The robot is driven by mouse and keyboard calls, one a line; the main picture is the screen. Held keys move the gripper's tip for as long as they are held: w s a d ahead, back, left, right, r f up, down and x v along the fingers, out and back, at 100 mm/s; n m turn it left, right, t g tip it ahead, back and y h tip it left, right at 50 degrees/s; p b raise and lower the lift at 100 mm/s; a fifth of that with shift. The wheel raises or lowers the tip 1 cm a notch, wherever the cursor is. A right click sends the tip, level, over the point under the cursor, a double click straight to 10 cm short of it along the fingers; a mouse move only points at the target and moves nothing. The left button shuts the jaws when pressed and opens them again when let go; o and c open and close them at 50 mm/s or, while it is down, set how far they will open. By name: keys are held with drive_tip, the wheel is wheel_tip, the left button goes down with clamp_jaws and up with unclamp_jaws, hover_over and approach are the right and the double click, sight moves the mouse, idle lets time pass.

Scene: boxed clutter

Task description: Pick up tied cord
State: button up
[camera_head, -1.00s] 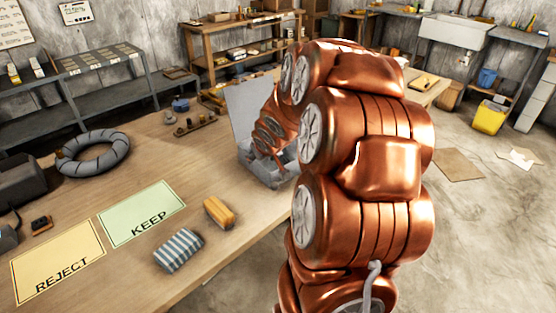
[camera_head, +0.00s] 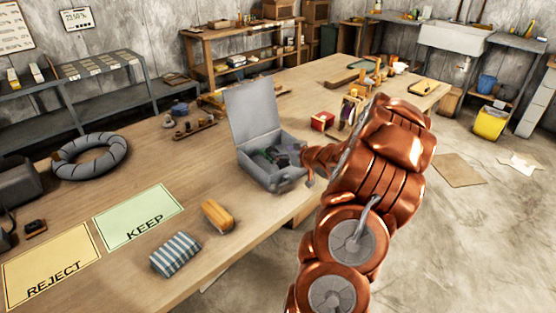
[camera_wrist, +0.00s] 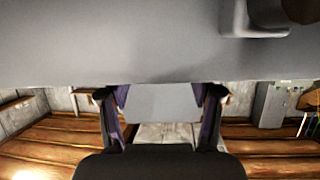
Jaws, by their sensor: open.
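I cannot make out a tied cord for certain in either view. An open grey box (camera_head: 243,168) with its lid raised stands on the table in the head view. Dark items (camera_head: 270,157) lie inside it, with bits of green and purple, too small to identify. My gripper (camera_wrist: 160,108) is open in the wrist view, with no object seen between its fingers. A large grey surface (camera_wrist: 120,45) fills the top of that view, close to the fingers. In the head view my arm's end is at the box's right side; the fingertips are not clear there.
A tan block-like item (camera_head: 217,215) and a striped bundle (camera_head: 175,253) lie near the table's front edge. KEEP (camera_head: 140,205) and REJECT (camera_head: 50,255) mats and a grey ring (camera_head: 62,165) are left. A red box (camera_head: 322,121) stands behind my arm.

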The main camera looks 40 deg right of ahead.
sight(274, 150)
drive_tip(key=shift+p+x, duration=0.35)
drive_tip(key=shift+x, duration=2.65)
drive_tip(key=shift+d, duration=0.15)
clamp_jaws()
drive_tip(key=shift+r, duration=0.15)
